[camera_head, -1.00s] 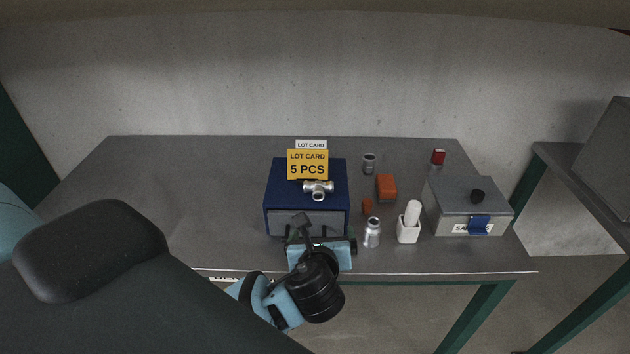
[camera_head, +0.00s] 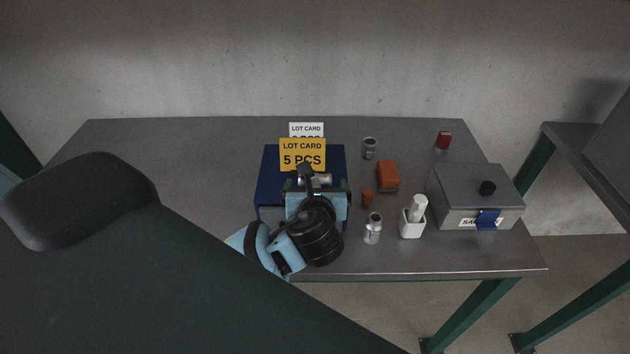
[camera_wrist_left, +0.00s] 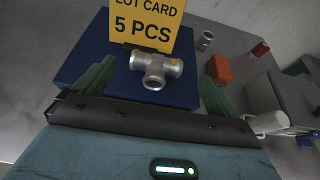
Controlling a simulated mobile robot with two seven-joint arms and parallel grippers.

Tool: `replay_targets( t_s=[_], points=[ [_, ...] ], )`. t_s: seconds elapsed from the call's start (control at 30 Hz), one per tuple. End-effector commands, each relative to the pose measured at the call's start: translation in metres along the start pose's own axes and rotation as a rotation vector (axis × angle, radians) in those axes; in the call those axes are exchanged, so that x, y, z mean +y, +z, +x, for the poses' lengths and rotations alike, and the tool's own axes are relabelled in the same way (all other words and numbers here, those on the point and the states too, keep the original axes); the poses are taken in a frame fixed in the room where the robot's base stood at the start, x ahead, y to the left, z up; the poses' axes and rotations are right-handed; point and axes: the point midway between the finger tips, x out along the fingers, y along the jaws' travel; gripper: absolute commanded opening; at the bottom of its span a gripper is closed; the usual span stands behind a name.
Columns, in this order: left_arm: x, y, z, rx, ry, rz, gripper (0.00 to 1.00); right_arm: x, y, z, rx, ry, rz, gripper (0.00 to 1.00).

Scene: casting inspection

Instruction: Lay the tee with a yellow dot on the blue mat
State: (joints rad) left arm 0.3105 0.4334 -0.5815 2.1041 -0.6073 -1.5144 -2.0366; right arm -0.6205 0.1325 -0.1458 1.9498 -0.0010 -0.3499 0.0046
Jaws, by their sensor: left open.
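A silver metal tee (camera_wrist_left: 155,67) lies on a raised blue surface (camera_wrist_left: 85,62), just in front of the yellow lot card. A small yellowish spot shows near the right end of its bar. In the head view the tee (camera_head: 318,180) is partly hidden behind my gripper. The blue surface (camera_head: 272,182) tops a box-like block on the table; I cannot tell whether it is a separate mat. My left gripper (camera_wrist_left: 155,90) is open and empty, its fingers apart on either side of the tee's near side. It also shows in the head view (camera_head: 314,186). My right gripper is not in view.
A yellow lot card (camera_head: 302,155) stands behind the tee, a white one (camera_head: 306,130) behind it. To the right are a silver fitting (camera_head: 373,228), a white holder (camera_head: 411,226), orange blocks (camera_head: 387,176) and a grey lidded box (camera_head: 470,197). The table's left (camera_head: 190,160) is clear.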

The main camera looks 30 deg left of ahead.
Motion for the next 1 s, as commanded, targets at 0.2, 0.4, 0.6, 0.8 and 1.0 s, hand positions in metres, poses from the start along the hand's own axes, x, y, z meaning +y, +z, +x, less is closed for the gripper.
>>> replay_targets(
  t_s=[0.2,0.4,0.6,0.8,1.0],
  points=[
    [0.001,0.001,0.009,-0.002,0.001,0.000,0.96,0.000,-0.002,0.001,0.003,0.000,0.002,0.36],
    [0.004,0.001,0.037,-0.001,0.002,0.000,0.96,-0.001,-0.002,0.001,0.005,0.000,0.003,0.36],
    [0.003,0.001,0.052,-0.001,-0.001,-0.001,0.96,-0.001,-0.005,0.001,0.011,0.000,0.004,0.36],
    [0.003,0.001,0.053,-0.001,-0.002,-0.001,0.96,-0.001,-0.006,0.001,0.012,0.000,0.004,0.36],
    [0.003,0.001,0.053,0.000,-0.001,-0.001,0.75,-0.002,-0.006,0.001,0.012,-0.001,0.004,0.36]
  ],
)
